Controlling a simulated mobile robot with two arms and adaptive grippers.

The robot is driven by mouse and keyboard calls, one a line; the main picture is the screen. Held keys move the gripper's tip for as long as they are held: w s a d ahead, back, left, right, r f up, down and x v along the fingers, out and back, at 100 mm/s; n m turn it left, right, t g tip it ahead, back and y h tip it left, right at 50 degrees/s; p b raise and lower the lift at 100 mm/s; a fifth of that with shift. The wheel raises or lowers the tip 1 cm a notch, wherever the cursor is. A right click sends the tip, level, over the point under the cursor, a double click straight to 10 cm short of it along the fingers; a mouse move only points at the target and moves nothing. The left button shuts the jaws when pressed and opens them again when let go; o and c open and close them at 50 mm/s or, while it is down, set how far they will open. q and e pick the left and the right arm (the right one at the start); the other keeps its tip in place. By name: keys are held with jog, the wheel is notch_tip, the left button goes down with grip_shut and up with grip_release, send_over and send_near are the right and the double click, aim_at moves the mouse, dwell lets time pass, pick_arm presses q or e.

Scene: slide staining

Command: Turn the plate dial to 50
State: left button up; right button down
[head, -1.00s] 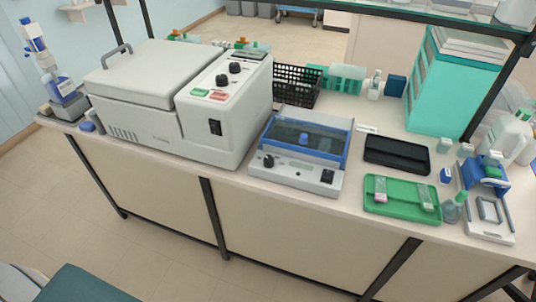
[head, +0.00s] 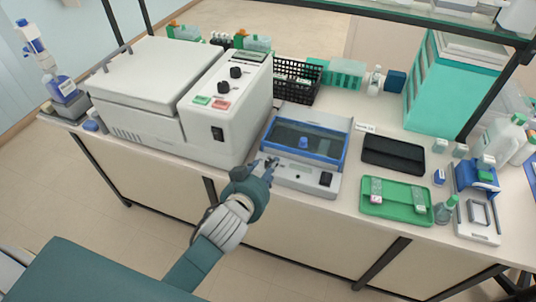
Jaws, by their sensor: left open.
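A small grey device with a blue-framed clear lid (head: 308,140) stands at the bench's front edge, with a dark switch (head: 325,179) at the right of its front panel. The black dial seen earlier at the left of that panel is now hidden behind my left gripper. My left gripper (head: 268,164) is open, its fingers at that left end of the panel. I cannot tell whether they touch the dial, and no dial marks can be read. My right gripper is not in view.
A large white centrifuge-like machine (head: 160,85) with two black knobs stands just left of the small device. To the right are a black tray (head: 393,155), a green tray (head: 395,212) with slides, and bottles. A black basket (head: 292,82) stands behind.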

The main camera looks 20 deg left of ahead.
pick_arm(q)
jog(key=w+d+r+m+t+h, duration=0.4)
jog(key=d+r, duration=0.3)
jog(key=r, duration=0.4)
jog(key=w+d+r+m+t+h, duration=0.25)
jog(key=d+r+h, duration=0.35)
jog(key=r, duration=0.5)
jog(key=s+d+r+m+g+h, duration=0.2)
jog(key=s+d+m+g+h, duration=0.25)
jog(key=d+m+g, duration=0.3)
jog(key=s+d+r+m+g+h, duration=0.1)
jog(key=s+d+m+g+h, duration=0.2)
jog(key=d+m+g+h, duration=0.45)
jog(key=n+g+y+p, duration=0.15)
jog(key=g+y, duration=0.25)
jog(key=y, duration=1.8)
send_near(269, 162)
notch_tip(269, 162, down, 7)
jog(key=p, duration=0.3)
jog(key=shift+w+f, duration=0.15)
jog(key=shift+f, duration=0.7)
